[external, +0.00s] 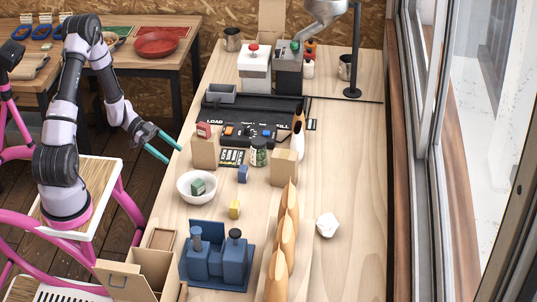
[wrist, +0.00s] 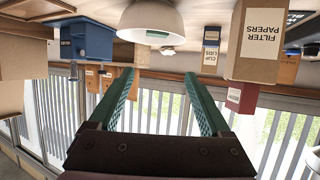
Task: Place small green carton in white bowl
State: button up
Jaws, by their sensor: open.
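The small green carton (external: 198,187) sits inside the white bowl (external: 184,194) on the long wooden table. It leans against the bowl's inside and is apart from my gripper. My gripper (external: 174,155) is open and empty, above and to the left of the bowl in the external view, near the table's left edge. The wrist view is upside down. There the bowl (wrist: 150,20) is beyond the open fingers (wrist: 160,76), and a bit of the green carton (wrist: 157,34) shows past its rim.
A brown box (external: 204,153) labelled filter papers in the wrist view (wrist: 268,42) stands behind the bowl. A blue caddy (external: 217,265) is in front. The table's right side is mostly clear.

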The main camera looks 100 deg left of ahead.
jog(key=w+r+m+g+y, duration=0.2)
jog(key=w+r+g+y, duration=0.35)
jog(key=w+r, duration=0.85)
jog(key=w+d+r+n+t+y, duration=0.1)
jog(key=d+r+y, duration=0.25)
jog(key=r, duration=0.25)
jog(key=w+d+r+y, duration=0.1)
jog(key=d+r+y, duration=0.1)
jog(key=d+r, duration=0.3)
jog(key=s+d+r+h, duration=0.1)
jog(key=s+d+r, duration=0.3)
jog(key=s+d, duration=0.4)
jog(key=s+d+r+n+g+h, duration=0.1)
jog(key=s+d+r, duration=0.3)
jog(key=s+d, duration=0.4)
jog(key=d+h, duration=0.1)
jog(key=d, duration=0.5)
jog(key=shift+s+d+h, duration=0.3)
jog(key=shift+s, duration=0.05)
